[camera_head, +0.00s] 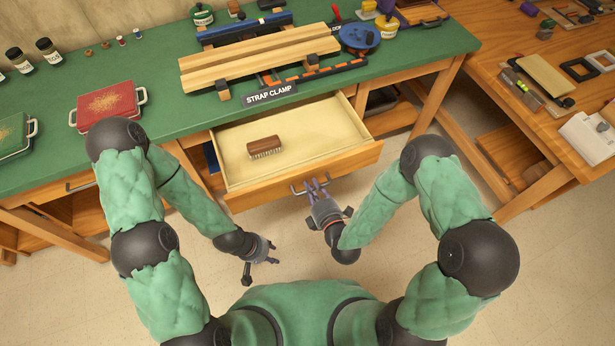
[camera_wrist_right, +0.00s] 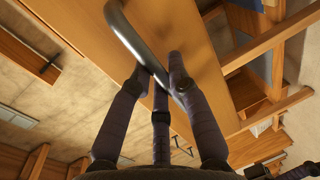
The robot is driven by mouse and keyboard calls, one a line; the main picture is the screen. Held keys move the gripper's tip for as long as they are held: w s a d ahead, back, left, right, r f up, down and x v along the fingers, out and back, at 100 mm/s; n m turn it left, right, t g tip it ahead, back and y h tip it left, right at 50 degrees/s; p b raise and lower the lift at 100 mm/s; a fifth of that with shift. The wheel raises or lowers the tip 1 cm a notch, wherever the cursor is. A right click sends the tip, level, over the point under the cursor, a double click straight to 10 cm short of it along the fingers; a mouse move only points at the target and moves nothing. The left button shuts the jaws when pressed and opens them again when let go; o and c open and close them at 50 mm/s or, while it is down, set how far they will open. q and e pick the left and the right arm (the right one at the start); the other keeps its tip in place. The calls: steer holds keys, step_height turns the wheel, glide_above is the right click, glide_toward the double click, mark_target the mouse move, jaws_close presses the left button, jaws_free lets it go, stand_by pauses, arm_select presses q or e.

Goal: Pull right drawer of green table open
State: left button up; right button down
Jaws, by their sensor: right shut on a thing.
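The right drawer (camera_head: 345,125) of the green table (camera_head: 160,60) stands well open, with its pale inside showing. A wooden brush (camera_head: 264,147) lies in it. My right gripper (camera_head: 314,187) is at the drawer front, shut on its metal bar handle (camera_head: 299,189). In the right wrist view the handle (camera_wrist_right: 138,45) passes between the fingers (camera_wrist_right: 160,75). My left gripper (camera_head: 268,253) hangs low in front of the table, left of the right gripper, apart from the drawer. Its fingers are spread and nothing is between them.
A strap clamp with wooden boards (camera_head: 260,62) lies on the tabletop above the drawer. Red (camera_head: 108,106) and green (camera_head: 15,135) trays stand at the left. A second wooden table (camera_head: 550,90) is at the right. The floor in front is clear.

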steer(key=shift+s+d, duration=0.2)
steer(key=shift+s, duration=0.4)
steer(key=c, duration=1.2)
jaws_free()
steer(key=shift+o, duration=0.2)
steer(key=v, duration=0.7)
steer(key=shift+s, duration=0.2)
steer(key=shift+w+d+f, duration=0.1)
